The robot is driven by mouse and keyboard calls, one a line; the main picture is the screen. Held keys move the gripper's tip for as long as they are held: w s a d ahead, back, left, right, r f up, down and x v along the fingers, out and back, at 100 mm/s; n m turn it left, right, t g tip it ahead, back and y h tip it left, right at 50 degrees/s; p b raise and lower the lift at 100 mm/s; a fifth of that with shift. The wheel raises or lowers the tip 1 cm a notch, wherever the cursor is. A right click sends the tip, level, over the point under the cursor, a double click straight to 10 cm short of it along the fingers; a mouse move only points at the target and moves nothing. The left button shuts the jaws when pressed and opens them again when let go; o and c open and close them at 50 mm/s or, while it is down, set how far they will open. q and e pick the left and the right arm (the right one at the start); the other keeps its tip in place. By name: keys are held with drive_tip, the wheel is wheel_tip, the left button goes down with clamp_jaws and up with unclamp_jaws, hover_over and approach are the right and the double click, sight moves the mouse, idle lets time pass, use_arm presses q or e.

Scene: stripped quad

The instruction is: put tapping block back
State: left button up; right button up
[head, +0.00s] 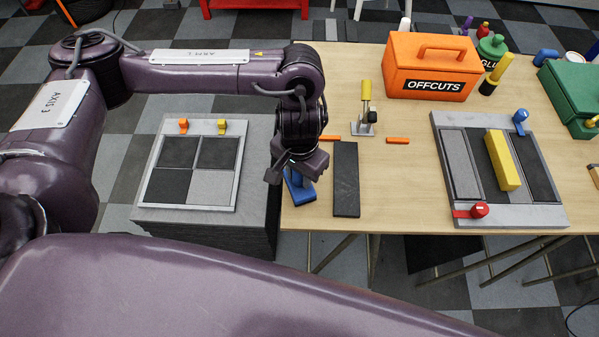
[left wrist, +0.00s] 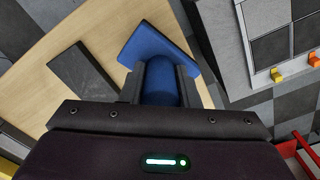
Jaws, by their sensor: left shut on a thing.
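My left gripper (head: 293,174) points down at the left edge of the wooden table. It is shut on the round upright grip of a blue block (head: 299,192) with a flat base. In the left wrist view the blue block's flat plate (left wrist: 152,40) shows beyond the fingers (left wrist: 160,84), tilted in the picture. I cannot tell whether the base touches the table. A long yellow block (head: 502,160) lies on a grey tray (head: 548,215) at the right, between dark and grey strips. My right gripper is not in view.
A dark strip (head: 346,180) lies just right of the blue block. A yellow-handled clamp (head: 365,110) and orange pieces (head: 397,140) stand behind. An orange OFFCUTS box (head: 430,68) is farther back.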

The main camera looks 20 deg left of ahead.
use_arm(q)
drive_tip(key=shift+f, duration=0.1)
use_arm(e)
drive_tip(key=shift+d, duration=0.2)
use_arm(q)
drive_tip(key=o, duration=0.9)
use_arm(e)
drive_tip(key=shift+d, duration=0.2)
use_arm(q)
drive_tip(key=shift+o, duration=0.2)
wheel_tip(320, 180, up, 11)
drive_tip(key=shift+f+p, duration=0.2)
drive_tip(key=shift+p, duration=0.1)
drive_tip(key=shift+r, duration=0.85)
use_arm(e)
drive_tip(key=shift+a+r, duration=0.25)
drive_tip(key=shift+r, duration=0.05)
use_arm(q)
drive_tip(key=shift+s+f, duration=0.1)
